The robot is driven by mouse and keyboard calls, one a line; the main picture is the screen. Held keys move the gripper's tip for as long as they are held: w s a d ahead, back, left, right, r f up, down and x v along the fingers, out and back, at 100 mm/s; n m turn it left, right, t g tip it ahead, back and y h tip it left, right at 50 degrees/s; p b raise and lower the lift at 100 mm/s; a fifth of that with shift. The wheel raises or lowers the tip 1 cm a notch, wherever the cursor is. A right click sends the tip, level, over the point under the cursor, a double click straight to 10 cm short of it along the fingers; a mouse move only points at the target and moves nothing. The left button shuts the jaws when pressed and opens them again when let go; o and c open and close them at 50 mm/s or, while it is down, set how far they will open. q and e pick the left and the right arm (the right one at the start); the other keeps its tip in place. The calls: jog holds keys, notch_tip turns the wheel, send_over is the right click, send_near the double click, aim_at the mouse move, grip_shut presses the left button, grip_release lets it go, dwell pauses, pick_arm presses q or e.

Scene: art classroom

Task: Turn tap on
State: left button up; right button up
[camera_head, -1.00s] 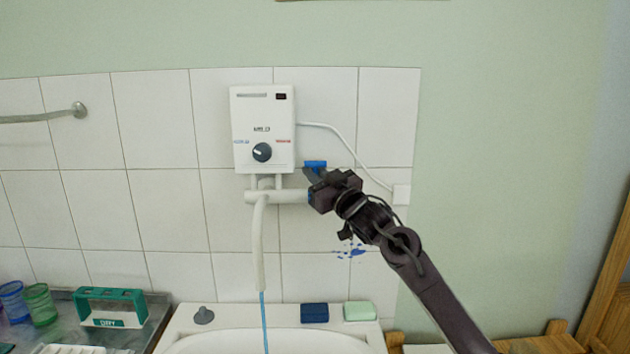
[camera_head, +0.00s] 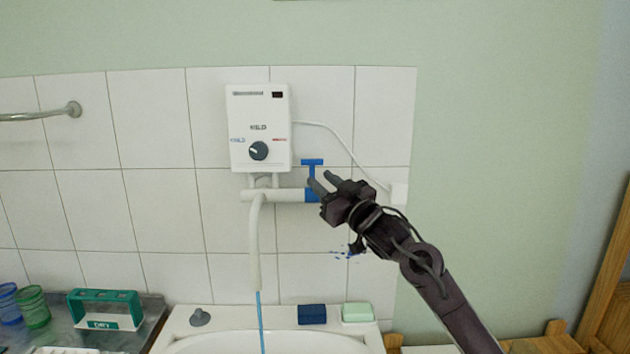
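The tap has a blue T-shaped handle (camera_head: 312,162) standing upright at the right end of a white horizontal pipe (camera_head: 285,195), below a white water heater (camera_head: 260,128). A white spout (camera_head: 255,240) hangs down from the pipe, and a thin blue stream of water (camera_head: 261,325) runs from its end into the basin. My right gripper (camera_head: 323,182) is just right of the handle's stem, its two fingers apart with nothing seen between them. The fingertips look close to the stem; I cannot tell whether they touch it. My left gripper is not in view.
A white basin (camera_head: 180,322) lies below, with a dark blue block (camera_head: 312,314) and a pale green block (camera_head: 357,312) on its back rim. A green holder (camera_head: 107,297) and cups (camera_head: 33,306) stand at left. The wall right of the tiles is bare.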

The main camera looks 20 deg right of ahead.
jog(key=v, duration=0.3)
dwell(0.4)
